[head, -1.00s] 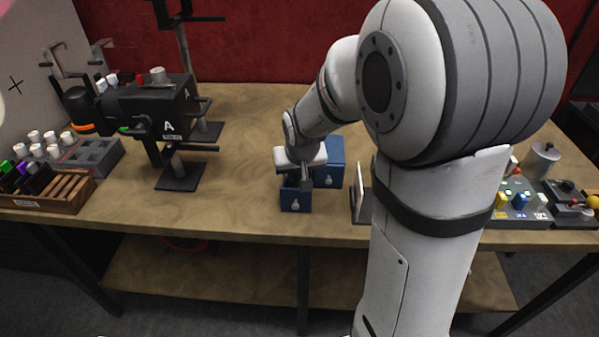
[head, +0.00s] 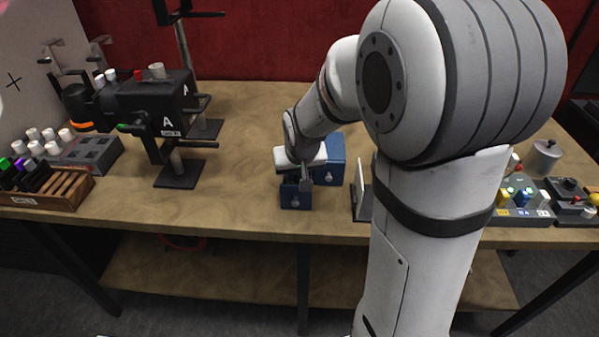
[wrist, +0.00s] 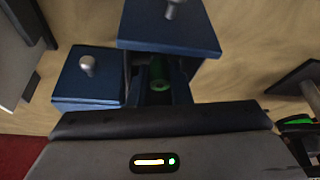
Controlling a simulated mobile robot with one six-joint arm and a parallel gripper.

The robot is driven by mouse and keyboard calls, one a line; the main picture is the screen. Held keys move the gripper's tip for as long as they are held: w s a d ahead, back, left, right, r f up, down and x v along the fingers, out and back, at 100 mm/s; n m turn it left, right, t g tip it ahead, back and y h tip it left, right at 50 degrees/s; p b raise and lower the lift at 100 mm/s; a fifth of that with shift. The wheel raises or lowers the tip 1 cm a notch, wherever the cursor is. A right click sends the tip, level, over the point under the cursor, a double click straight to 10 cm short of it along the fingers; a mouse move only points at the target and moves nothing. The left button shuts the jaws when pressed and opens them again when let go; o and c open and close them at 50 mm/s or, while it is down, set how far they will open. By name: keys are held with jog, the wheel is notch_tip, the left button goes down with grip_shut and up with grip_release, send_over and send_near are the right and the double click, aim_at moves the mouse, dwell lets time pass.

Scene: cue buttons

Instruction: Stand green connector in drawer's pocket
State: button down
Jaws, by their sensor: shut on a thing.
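The green connector (wrist: 159,74) shows in the wrist view as a green cylinder with a dark hole in its end, between my gripper's dark fingers. The blue drawer (wrist: 170,27) with its round knob is pulled out just beyond it; the drawer also shows in the head view (head: 296,196). My gripper (head: 305,180) is over the open drawer, shut on the connector. The pocket is hidden by the fingers and the drawer front, so I cannot tell whether the connector's lower end is in it.
Another blue drawer (wrist: 87,76) is closed beside the open one. A thin upright panel on a dark stand (head: 361,200) stands right of the cabinet. A black device marked A (head: 160,105) and a wooden rack (head: 45,190) are at left.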

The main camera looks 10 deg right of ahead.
jog(key=shift+f+b, duration=0.5)
jog(key=shift+f, duration=0.05)
dwell(0.4)
jog(key=c, duration=1.4)
grip_release()
jog(key=shift+c, duration=0.8)
jog(key=shift+o, duration=0.5)
